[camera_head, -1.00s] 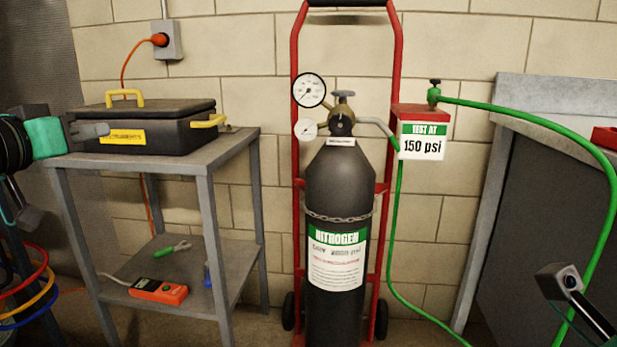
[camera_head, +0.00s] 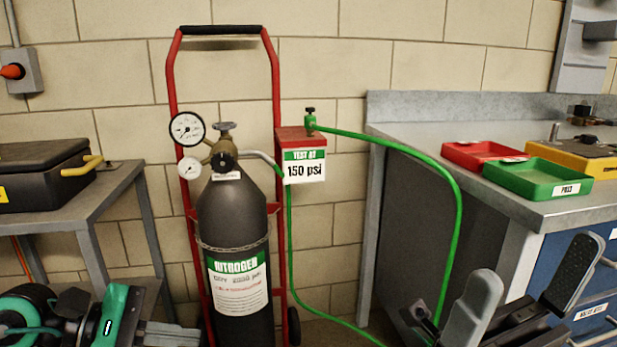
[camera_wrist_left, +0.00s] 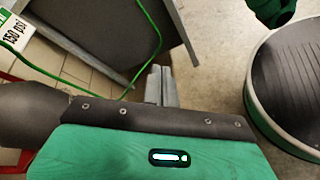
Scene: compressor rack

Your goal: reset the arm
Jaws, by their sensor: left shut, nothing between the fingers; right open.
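My left gripper (camera_head: 180,334) is low at the left in the head view, in front of the small grey table and the nitrogen cylinder. Its grey fingers are together and hold nothing. They also show shut in the left wrist view (camera_wrist_left: 160,86), beyond the teal gripper housing. My right gripper (camera_head: 524,287) is at the lower right in the head view, in front of the workbench. Its two grey pads stand wide apart with nothing between them. Most of both arms is outside the head view.
A dark nitrogen cylinder (camera_head: 232,215) with gauges stands on a red hand cart (camera_head: 171,120). A green hose (camera_head: 440,170) loops toward the workbench (camera_head: 420,180). The bench holds a red tray (camera_head: 460,157) and a green tray (camera_head: 530,190). A black case (camera_head: 40,175) sits on the small table (camera_head: 85,205).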

